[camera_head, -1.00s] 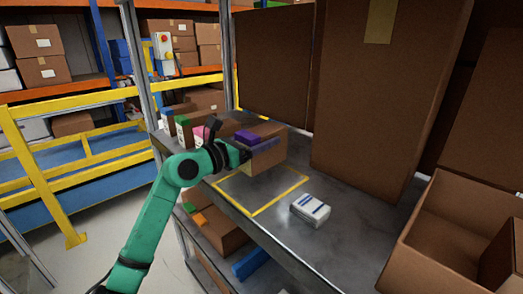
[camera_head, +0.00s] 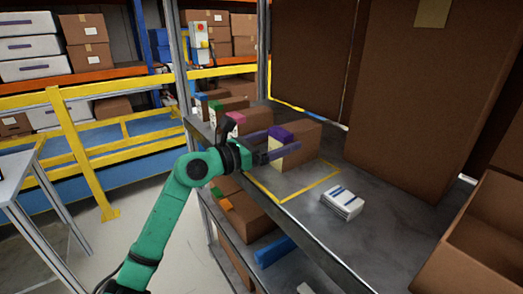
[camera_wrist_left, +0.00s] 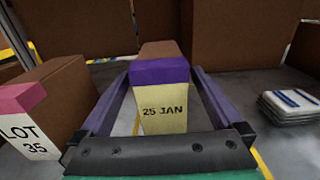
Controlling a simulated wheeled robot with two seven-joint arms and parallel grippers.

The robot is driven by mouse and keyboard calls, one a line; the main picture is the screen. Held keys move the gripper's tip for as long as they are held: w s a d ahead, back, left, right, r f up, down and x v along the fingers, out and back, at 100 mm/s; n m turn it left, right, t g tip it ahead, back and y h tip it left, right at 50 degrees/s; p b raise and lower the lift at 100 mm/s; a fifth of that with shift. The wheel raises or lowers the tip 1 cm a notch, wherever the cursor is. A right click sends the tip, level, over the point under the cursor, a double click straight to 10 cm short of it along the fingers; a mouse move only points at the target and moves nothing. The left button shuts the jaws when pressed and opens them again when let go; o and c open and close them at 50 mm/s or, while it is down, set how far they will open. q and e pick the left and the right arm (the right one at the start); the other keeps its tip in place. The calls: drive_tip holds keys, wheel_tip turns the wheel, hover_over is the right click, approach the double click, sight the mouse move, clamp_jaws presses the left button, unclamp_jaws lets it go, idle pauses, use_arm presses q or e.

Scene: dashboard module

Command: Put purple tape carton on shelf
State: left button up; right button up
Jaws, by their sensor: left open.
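The brown carton (camera_head: 302,146) with purple tape and a pale "25 JAN" label rests on the grey shelf (camera_head: 375,225), at the back left part of a yellow outline (camera_head: 308,188). Its purple tape (camera_wrist_left: 160,72) and label (camera_wrist_left: 162,110) face my left gripper in the left wrist view. My left gripper (camera_head: 270,146) is open at the carton's front end. In the wrist view its two purple fingers lie on either side of the label, with visible gaps. The carton's far end and base are partly hidden. My right gripper is out of view.
Cartons with pink (camera_head: 236,117), green and blue tape stand in a row to the left. A white pack with blue stripes (camera_head: 342,203) lies right of the outline. Tall brown boxes (camera_head: 420,100) stand behind, and an open box (camera_head: 485,245) is at right.

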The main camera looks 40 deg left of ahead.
use_arm(q)
drive_tip(key=b+v, duration=0.1)
drive_tip(key=v, duration=0.5)
drive_tip(key=shift+s+a+f+b, duration=0.1)
drive_tip(key=shift+s+b, duration=0.2)
drive_tip(key=shift+b, duration=0.05)
drive_tip(key=shift+s, duration=0.25)
